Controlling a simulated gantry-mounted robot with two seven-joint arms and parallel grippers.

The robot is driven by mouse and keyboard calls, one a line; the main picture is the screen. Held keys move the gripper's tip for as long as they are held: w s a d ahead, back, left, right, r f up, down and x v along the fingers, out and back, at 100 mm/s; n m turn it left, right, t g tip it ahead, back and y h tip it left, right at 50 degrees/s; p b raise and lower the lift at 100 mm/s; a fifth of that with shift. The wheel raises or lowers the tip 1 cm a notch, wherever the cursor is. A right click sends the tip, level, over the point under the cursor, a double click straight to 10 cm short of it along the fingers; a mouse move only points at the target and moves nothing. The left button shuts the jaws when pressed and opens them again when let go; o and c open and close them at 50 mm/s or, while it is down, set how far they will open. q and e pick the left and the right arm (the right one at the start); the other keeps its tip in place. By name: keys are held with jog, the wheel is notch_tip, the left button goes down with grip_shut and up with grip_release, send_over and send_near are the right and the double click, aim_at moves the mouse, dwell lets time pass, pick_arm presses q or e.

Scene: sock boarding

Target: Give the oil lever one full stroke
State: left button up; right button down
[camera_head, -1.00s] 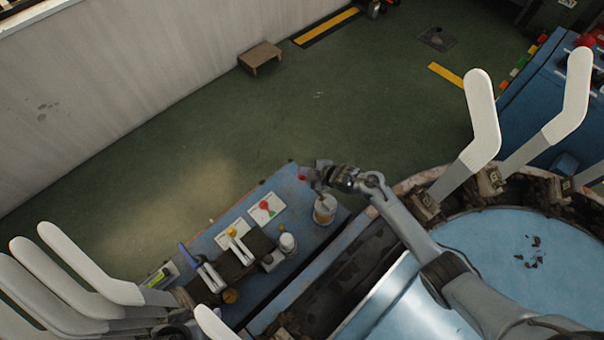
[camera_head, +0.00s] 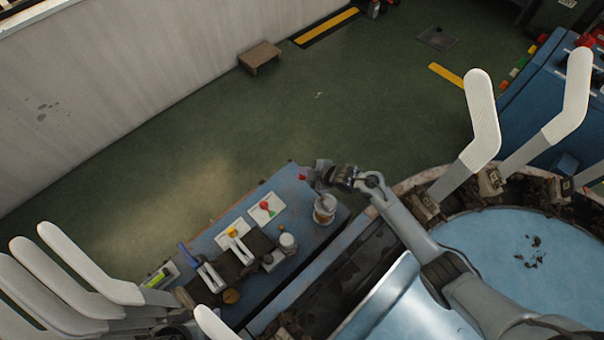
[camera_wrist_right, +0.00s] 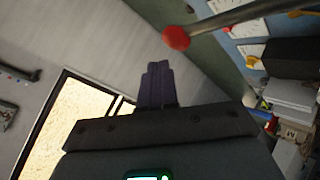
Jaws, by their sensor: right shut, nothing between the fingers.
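The oil lever is a metal rod with a red ball knob (camera_wrist_right: 177,38), seen large in the right wrist view. My right gripper (camera_head: 319,172) is shut and empty beside the knob. In the wrist view its closed dark fingers (camera_wrist_right: 157,72) lie just below and left of the knob, with a visible gap in the picture. Contact cannot be told from the head view. My left gripper is not in view.
White sock forms (camera_head: 481,125) stand around the round blue table (camera_head: 500,240).

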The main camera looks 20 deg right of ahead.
jog(key=shift+f, duration=0.15)
jog(key=shift+f+b, duration=0.25)
jog(key=shift+b, duration=0.1)
jog(key=shift+w, duration=0.1)
dwell(0.3)
